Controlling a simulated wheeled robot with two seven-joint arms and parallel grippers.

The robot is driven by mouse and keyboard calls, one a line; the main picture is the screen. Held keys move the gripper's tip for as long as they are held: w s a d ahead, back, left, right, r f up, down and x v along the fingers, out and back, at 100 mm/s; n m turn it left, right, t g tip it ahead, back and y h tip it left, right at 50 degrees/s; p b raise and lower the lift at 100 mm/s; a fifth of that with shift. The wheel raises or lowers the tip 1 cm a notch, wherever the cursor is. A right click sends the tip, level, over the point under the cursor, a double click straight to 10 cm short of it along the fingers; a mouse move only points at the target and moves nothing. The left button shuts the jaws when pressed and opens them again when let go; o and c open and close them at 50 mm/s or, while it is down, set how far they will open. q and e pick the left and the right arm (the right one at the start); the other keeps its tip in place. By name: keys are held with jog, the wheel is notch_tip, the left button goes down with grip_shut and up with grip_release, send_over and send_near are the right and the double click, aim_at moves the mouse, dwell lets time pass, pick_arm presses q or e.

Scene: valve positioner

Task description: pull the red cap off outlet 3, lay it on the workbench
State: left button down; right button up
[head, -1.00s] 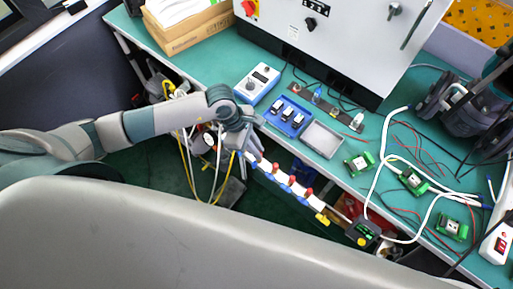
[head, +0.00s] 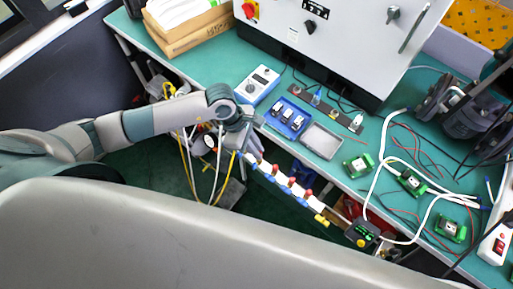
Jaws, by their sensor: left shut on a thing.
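A slim white manifold (head: 284,181) with blue fittings runs diagonally beside the workbench's front edge. Three red caps (head: 293,180) stand along its bench side. A yellow fitting (head: 321,219) shows at its lower right end. My left gripper (head: 243,148) is at the manifold's upper left end, close to the bench edge. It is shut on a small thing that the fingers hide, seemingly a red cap. The outlet numbers are too small to read. The green workbench (head: 222,72) lies beyond the gripper. My right gripper is out of view.
A blue-white meter (head: 257,84), a blue tray of parts (head: 288,117) and a grey open tray (head: 321,141) stand near the bench edge. A white cabinet (head: 340,45) stands behind. Green circuit boards (head: 411,182) and cables lie at right. Bare bench shows left of the meter.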

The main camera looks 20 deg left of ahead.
pick_arm(q)
jog(key=shift+r, duration=0.3)
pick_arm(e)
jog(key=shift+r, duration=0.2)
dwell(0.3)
